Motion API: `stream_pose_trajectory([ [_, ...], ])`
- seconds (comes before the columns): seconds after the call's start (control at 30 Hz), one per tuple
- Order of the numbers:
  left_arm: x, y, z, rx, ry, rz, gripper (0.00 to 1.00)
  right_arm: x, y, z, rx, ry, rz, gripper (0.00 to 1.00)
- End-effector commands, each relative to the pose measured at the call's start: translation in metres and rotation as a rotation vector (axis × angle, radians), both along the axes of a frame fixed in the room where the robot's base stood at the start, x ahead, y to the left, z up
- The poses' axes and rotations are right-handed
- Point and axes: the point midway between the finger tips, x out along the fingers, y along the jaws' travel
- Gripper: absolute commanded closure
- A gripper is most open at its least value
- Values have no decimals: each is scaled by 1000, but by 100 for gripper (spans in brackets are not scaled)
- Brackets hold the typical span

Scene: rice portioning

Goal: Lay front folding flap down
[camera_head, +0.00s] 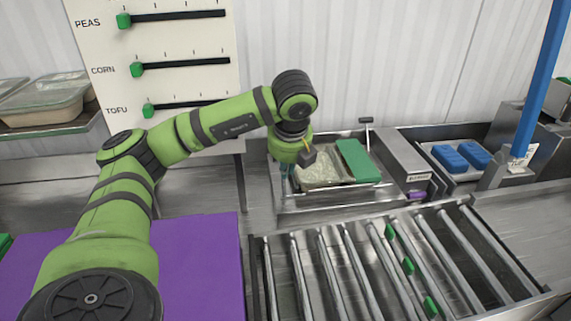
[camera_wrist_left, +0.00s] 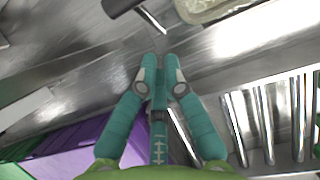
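I cannot make out a front folding flap in either view. My left arm reaches over to the metal counter unit. My left gripper (camera_wrist_left: 161,68) shows in the wrist view with its teal fingers drawn together at the tips, over bare metal. A teal bar with white marks lies between the fingers, and I see no flap in them. In the head view the fingers are mostly hidden behind the wrist, beside the rice pan (camera_head: 318,174). My right gripper is not in view.
A green panel (camera_head: 357,160) lies beside the rice pan. A roller conveyor (camera_head: 325,262) with small green pieces fills the front right. A purple surface (camera_head: 200,262) is at left. Blue blocks (camera_head: 450,158) sit in a tray near a blue post (camera_head: 540,80).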

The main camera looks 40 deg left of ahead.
Motion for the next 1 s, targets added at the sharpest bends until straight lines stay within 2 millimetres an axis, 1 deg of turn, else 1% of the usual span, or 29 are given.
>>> stream_pose_trajectory([
  [0.3,-9,-12,-7,0,0,-1,90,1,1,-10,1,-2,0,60],
  [0.53,-13,-17,-9,-1,-1,0,90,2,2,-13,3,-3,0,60],
  [0.8,-22,-28,-19,-1,0,-2,90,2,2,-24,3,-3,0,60],
  [1.0,-24,-30,-19,-1,-1,0,90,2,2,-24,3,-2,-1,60],
])
